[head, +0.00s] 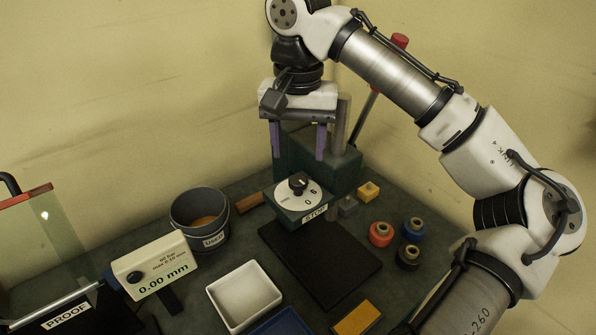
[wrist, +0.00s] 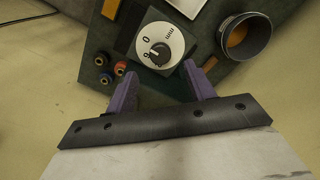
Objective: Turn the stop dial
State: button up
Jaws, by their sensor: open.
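The stop dial (head: 299,193) is a white disc with a black knob and printed numbers, on a dark block labelled STOP. In the wrist view the dial (wrist: 160,45) lies ahead of the fingertips, its black knob at the disc's centre. My gripper (head: 297,155) points down and hangs above and behind the dial in the head view. Its two purple fingers are apart, with nothing between them. In the wrist view the open fingers (wrist: 168,82) sit on either side just short of the dial. They do not appear to touch the knob.
A green block with a post and red-tipped lever (head: 399,41) stands behind the dial. A grey USED bucket (head: 202,232), a 0.00 mm display (head: 155,266) and a white tray (head: 244,296) are left. Several coloured spools (head: 381,234) are right. A black mat (head: 320,264) lies in front.

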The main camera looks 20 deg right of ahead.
aim_at(298, 179)
notch_tip(298, 179, down, 6)
jog(key=b, duration=0.5)
jog(key=shift+f, duration=0.25)
jog(key=shift+c, duration=0.2)
jog(key=c, duration=0.9)
jog(key=shift+c, duration=0.2)
